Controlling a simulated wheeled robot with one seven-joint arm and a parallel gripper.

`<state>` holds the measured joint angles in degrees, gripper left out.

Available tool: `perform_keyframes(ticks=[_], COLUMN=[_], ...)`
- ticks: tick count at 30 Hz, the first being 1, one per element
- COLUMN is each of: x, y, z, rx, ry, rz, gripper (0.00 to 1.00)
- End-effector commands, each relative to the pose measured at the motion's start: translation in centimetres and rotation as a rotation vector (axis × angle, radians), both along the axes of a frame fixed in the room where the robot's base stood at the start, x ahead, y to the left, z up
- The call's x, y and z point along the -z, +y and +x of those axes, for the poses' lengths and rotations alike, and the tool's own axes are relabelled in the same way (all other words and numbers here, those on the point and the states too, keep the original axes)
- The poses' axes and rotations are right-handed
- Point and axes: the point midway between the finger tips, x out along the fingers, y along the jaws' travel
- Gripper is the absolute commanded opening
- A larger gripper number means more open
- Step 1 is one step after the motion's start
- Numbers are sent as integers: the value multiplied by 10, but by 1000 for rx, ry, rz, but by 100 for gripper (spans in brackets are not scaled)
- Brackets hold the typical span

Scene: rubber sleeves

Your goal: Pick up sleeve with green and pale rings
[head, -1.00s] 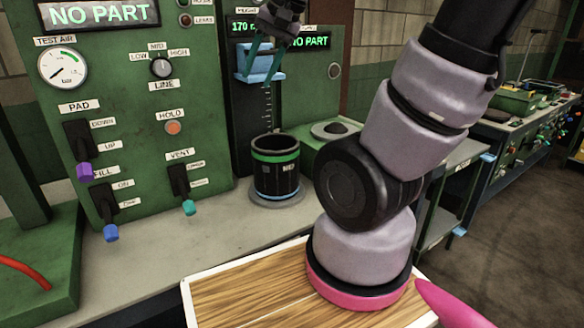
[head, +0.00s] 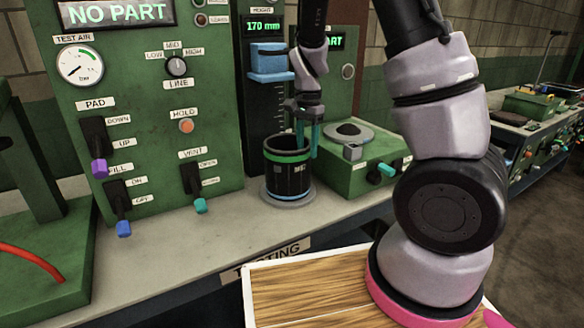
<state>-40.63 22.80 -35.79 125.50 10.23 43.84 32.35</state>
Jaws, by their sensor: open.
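The sleeve (head: 286,180) is a black, open-topped cylinder with a green ring below its rim and a thin pale ring low down. It stands upright on a round grey plate on the bench. My gripper (head: 307,143) points down at the sleeve's right rim, its teal fingers apart. One finger shows over the mouth and the other just right of the wall. Whether either touches the wall, I cannot tell. The gripper holds nothing.
A green panel (head: 215,110) with levers and a gauge stands behind left. A blue block (head: 268,62) sits on the height scale behind the sleeve. A green box (head: 365,165) with a round grey top is close on the right. Bare bench (head: 190,240) lies in front.

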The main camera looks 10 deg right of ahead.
Motion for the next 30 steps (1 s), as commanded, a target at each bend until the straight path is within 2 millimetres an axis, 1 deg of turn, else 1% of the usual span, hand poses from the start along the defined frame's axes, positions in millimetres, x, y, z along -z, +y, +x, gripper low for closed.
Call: perform_keyframes(ticks=[1,3,8,11,15,18,21,27,29,30], x=[9,17,28,40,62,72,77,77,77,77], y=[-1,0,0,1,2,3,3,3,3,3], z=[0,0,1,2,5,5,5,5,5,5], rx=[0,0,-1,0,1,-1,-1,-2,-2,-2], ry=[3,2,1,2,2,1,0,-1,-1,-1], rz=[-2,0,1,0,0,0,1,2,2,2], gripper=[45,45,45,45,45,45,45,45,22,7])
